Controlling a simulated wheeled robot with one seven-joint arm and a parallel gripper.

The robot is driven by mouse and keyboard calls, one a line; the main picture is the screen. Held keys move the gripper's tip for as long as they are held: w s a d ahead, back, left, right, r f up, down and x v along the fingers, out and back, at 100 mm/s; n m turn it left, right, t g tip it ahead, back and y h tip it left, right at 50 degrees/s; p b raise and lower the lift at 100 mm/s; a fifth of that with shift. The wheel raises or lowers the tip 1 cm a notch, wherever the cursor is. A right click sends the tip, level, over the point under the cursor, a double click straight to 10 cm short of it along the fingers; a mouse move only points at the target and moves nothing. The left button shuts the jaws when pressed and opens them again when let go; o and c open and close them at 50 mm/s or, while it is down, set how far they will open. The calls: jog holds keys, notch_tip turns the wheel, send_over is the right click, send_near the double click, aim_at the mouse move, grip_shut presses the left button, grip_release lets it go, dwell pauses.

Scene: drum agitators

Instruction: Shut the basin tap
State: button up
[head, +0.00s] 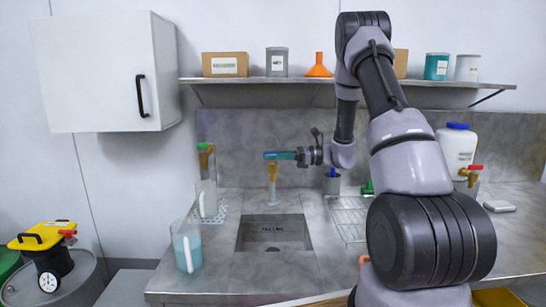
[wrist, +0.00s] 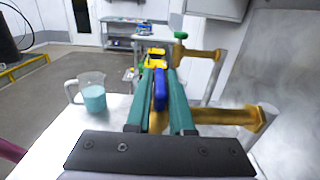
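The sunken basin (head: 272,233) is set in the steel counter, with a brass tap (head: 272,172) at its back edge. In the wrist view the brass tap body (wrist: 228,117) runs to the right of my fingers. Its blue handle (wrist: 159,88) lies between the two fingers. My gripper (head: 280,156), with teal fingers, is over the tap in the head view; its fingers (wrist: 160,75) also show close along both sides of the handle in the wrist view. I cannot tell whether they press on it.
A second brass tap with a green handle (head: 203,148) stands left of the basin, above a jug (head: 206,198). A jug of blue liquid (head: 187,248) stands at the counter's front left. A drying rack (head: 349,222) lies right of the basin. A shelf (head: 300,81) runs above.

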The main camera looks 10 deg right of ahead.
jog(key=shift+o, duration=1.1)
jog(key=v, duration=1)
jog(key=shift+d, duration=0.4)
jog(key=shift+s, duration=0.1)
